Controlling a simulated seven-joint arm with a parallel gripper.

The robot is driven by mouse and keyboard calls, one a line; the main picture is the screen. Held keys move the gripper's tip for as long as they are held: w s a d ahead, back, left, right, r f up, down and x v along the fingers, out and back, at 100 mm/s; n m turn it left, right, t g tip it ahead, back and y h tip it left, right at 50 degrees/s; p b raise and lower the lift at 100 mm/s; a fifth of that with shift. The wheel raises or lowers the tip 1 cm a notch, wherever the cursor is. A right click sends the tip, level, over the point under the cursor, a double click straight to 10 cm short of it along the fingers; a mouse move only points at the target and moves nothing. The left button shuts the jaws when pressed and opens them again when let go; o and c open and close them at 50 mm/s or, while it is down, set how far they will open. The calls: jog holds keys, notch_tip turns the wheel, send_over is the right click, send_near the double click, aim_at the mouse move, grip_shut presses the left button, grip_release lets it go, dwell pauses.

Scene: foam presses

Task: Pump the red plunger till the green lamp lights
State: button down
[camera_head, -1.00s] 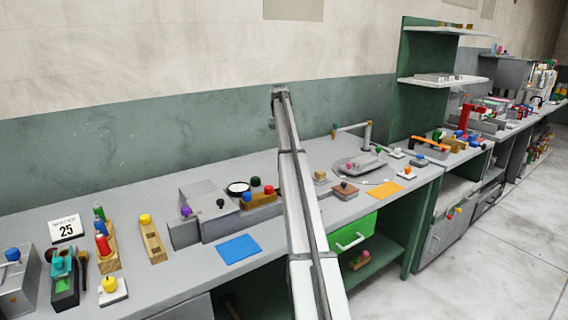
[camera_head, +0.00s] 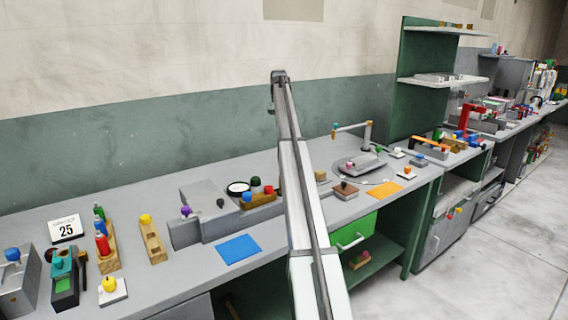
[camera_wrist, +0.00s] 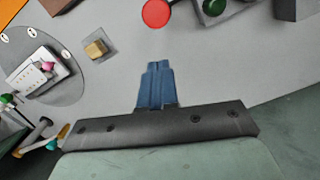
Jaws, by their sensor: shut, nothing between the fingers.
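In the wrist view a round red top (camera_wrist: 156,12) shows at the upper edge, partly cut off. I cannot tell whether it is the plunger or the red knob (camera_head: 269,190) on the wooden block in the head view. A dark green knob (camera_wrist: 214,6) sits to its right in the wrist view. My gripper (camera_wrist: 158,65) has blue fingers, shut and empty, apart from the red top over bare grey bench. In the head view my arm hides the gripper and part of the bench. I cannot make out a lit green lamp.
A wooden cube (camera_wrist: 95,48) and an oval tray (camera_wrist: 50,92) lie left of my fingers in the wrist view. The head view shows a blue mat (camera_head: 238,249), an orange mat (camera_head: 384,188) and a grey machine (camera_head: 207,200). The wall stands behind the bench.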

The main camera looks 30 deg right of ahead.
dwell(0.4)
jog(key=s+f, duration=0.1)
jog(key=f, duration=0.1)
jog(key=s+a+f, duration=0.1)
jog(key=s, duration=0.1)
jog(key=shift+s+f, duration=0.3)
jog(key=shift+f, duration=0.1)
jog(key=shift+f, duration=0.1)
jog(key=shift+s+a+f, duration=0.1)
jog(key=shift+s+f, duration=0.05)
jog(key=shift+f, duration=1.1)
jog(key=shift+s+a+f, duration=0.1)
jog(key=shift+s+f, duration=0.05)
jog(key=shift+f, duration=2)
